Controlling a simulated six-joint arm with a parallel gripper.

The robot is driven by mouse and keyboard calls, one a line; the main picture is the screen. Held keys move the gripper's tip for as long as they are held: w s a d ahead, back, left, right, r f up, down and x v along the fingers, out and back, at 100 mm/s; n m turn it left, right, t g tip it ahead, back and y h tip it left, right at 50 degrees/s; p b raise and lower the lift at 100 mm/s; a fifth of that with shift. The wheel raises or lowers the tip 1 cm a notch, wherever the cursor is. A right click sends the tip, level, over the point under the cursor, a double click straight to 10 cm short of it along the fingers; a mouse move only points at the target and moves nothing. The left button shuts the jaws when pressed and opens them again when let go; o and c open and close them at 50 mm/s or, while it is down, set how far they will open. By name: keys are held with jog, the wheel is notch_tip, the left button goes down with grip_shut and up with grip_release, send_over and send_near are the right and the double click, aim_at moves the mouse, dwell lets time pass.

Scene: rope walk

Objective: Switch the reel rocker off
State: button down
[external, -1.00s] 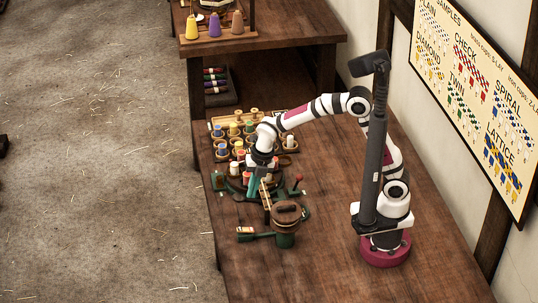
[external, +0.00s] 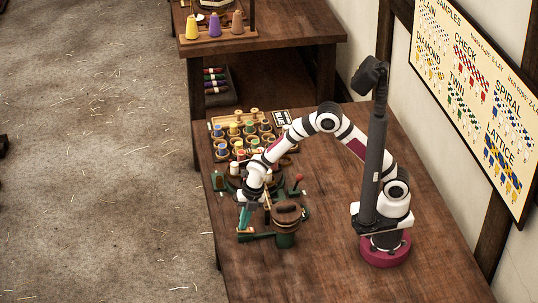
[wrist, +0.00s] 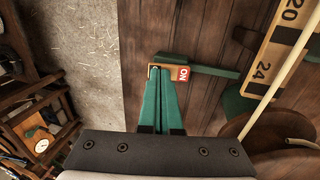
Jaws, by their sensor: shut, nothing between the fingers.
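The reel rocker (wrist: 182,73) shows in the wrist view as a small orange-brown switch at the end of a green arm, with a red end marked ON. My gripper (wrist: 158,72) is shut, with its green fingertips together over the rocker's left end. Whether the tips touch it I cannot tell. In the external view my gripper (external: 241,228) points down at the left end of the green arm, and hides most of the rocker. The reel (external: 287,212), brown on a green base, stands just right of it.
A yellow scale marked 20 and 24 (wrist: 277,50) and a pale rope (wrist: 285,75) lie to the right in the wrist view. A rack of several bobbins (external: 235,130) and a red-knobbed lever (external: 299,180) stand behind. The table's left edge is close; its front right is clear.

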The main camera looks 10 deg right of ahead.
jog(key=shift+a+f, duration=0.1)
dwell(0.3)
jog(key=shift+f, duration=0.15)
jog(key=shift+d, duration=0.9)
jog(key=shift+a, duration=0.1)
jog(key=v, duration=1.4)
